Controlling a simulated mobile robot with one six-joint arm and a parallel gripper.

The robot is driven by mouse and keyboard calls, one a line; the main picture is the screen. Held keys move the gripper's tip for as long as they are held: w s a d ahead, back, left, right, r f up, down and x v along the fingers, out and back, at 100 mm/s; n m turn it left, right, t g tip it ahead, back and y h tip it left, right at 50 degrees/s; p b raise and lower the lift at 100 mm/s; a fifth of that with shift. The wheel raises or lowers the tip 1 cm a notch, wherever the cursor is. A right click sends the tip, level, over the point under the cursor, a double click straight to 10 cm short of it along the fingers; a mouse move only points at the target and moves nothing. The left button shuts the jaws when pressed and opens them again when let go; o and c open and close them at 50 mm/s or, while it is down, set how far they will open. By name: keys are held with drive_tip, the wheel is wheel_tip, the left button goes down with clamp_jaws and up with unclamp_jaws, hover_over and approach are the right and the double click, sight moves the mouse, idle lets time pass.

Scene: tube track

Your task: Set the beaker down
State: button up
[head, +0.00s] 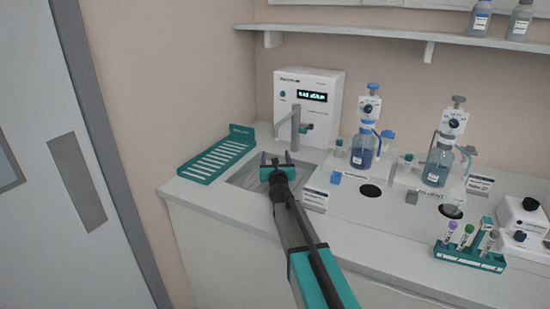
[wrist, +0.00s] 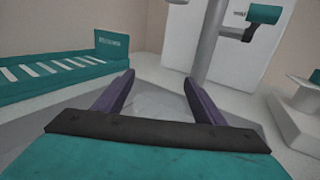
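My gripper (head: 277,158) is over the sink basin (head: 243,178), in front of the grey tap (head: 296,130). In the wrist view, its two dark fingers (wrist: 158,80) stand well apart. A pale, faint patch shows between them. I cannot tell whether it is a clear beaker or the basin behind.
A teal slotted rack (head: 215,155) lies left of the sink, also in the wrist view (wrist: 60,67). A white water unit (head: 308,95) stands behind. Blue (head: 365,150) and grey (head: 437,165) dispenser bottles and a teal tube rack (head: 470,255) stand to the right.

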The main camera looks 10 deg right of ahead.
drive_tip(key=shift+s+a+f, duration=0.1)
drive_tip(key=shift+s+f, duration=0.1)
drive_tip(key=shift+f, duration=0.5)
drive_tip(key=shift+r+p, duration=0.45)
drive_tip(key=shift+p, duration=0.3)
drive_tip(key=shift+s, duration=0.45)
drive_tip(key=shift+s+a+r+b, duration=0.1)
drive_tip(key=shift+s+b, duration=0.05)
drive_tip(key=shift+s, duration=0.85)
drive_tip(key=shift+s+a+r+b, duration=0.1)
drive_tip(key=shift+s+a+b, duration=0.1)
drive_tip(key=shift+s, duration=0.85)
drive_tip(key=shift+s+a+r+b, duration=0.1)
drive_tip(key=shift+s+b, duration=0.05)
drive_tip(key=shift+s, duration=0.85)
drive_tip(key=shift+r, duration=0.1)
